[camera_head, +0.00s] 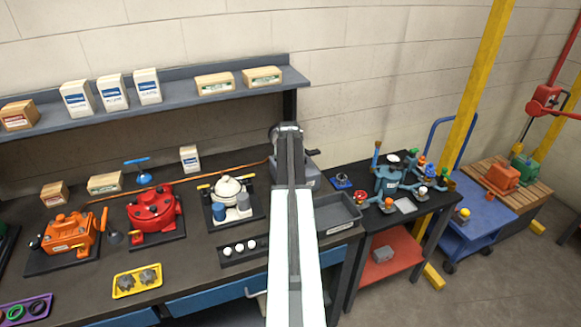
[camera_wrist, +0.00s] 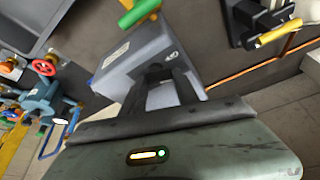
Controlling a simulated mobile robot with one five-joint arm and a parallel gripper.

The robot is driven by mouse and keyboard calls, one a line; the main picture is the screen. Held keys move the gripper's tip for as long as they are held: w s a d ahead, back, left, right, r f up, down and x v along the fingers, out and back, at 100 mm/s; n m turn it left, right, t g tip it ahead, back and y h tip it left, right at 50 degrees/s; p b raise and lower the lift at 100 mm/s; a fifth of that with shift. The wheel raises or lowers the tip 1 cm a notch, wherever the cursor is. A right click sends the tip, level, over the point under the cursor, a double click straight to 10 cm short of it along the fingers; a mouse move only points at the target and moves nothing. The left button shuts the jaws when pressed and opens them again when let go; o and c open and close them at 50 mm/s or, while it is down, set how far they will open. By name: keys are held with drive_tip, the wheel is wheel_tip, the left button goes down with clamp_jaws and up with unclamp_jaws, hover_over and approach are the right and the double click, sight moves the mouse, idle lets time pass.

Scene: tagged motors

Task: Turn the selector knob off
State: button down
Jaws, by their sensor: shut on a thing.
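A grey control box (camera_wrist: 135,55) with a pale label fills the middle of the wrist view. It also shows in the head view (camera_head: 309,177), partly hidden behind my arm. My gripper (camera_wrist: 166,72) is at the face of this box, its two dark fingers shut on a small dark knob (camera_wrist: 154,71), which I take to be the selector knob. The fingers cover most of the knob, so its pointer and setting cannot be read. In the head view my gripper (camera_head: 287,129) is seen from behind and hides the knob.
A grey tray (camera_head: 338,212) lies right of my arm on the dark bench. A white-topped motor (camera_head: 229,190) and a red motor (camera_head: 153,212) stand to the left. A shelf (camera_head: 190,104) with boxes runs behind. A teal valve assembly (camera_head: 390,178) stands on the right.

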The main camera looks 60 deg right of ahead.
drive_tip(key=shift+s+n+t+y, duration=0.15)
drive_tip(key=shift+n+t+y, duration=0.2)
drive_tip(key=shift+n, duration=0.7)
drive_tip(key=shift+s+n+t+y, duration=0.1)
drive_tip(key=shift+n+t+y, duration=0.2)
drive_tip(key=shift+n, duration=0.75)
drive_tip(key=c, duration=0.9)
unclamp_jaws()
drive_tip(key=shift+r, duration=0.1)
drive_tip(key=p+v, duration=0.7)
drive_tip(key=shift+s+a+r, duration=0.1)
drive_tip(key=shift+r, duration=0.25)
